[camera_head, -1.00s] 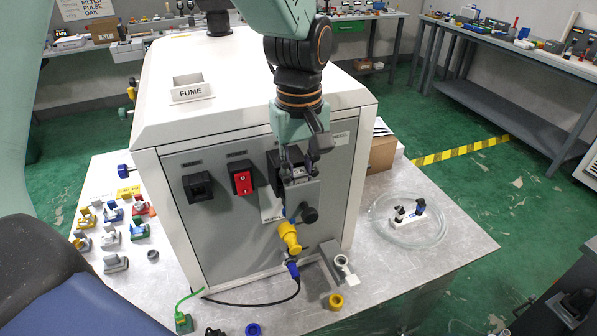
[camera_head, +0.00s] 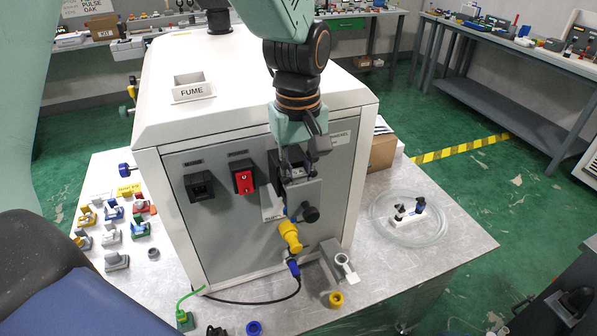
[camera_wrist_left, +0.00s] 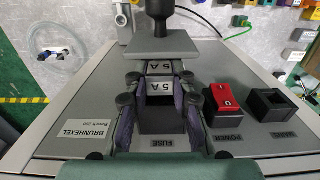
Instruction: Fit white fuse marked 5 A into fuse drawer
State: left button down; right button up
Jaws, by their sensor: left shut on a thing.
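My left gripper (camera_wrist_left: 160,100) has its fingers on both sides of a white block marked 5 A (camera_wrist_left: 159,87), the fuse, and is shut on it. In the head view the left gripper (camera_head: 297,165) is at the fuse drawer on the machine's grey front panel. The fuse drawer (camera_wrist_left: 165,47) shows as a grey front plate with a black knob (camera_wrist_left: 160,14), standing out from the panel. A second 5 A marking lies just behind that plate. A dark opening lies between the fingers, above the FUSE label (camera_wrist_left: 154,142). How deep the fuse sits is unclear. My right gripper is not seen.
A red power switch (camera_head: 243,181) and a black socket (camera_head: 199,186) are on the panel. A yellow connector (camera_head: 289,236) hangs below the drawer. Several coloured parts lie at the table's left. A clear hose coil (camera_head: 410,220) lies at right.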

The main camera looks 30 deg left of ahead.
pick_arm(q)
jog(key=shift+d+f, duration=0.1)
jog(key=shift+f, duration=0.2)
jog(key=shift+f, duration=0.25)
jog(key=c, duration=1.1)
grip_release()
jog(key=shift+c, duration=0.2)
jog(key=shift+o, duration=0.4)
jog(key=shift+r, duration=0.15)
jog(key=shift+r, duration=1.65)
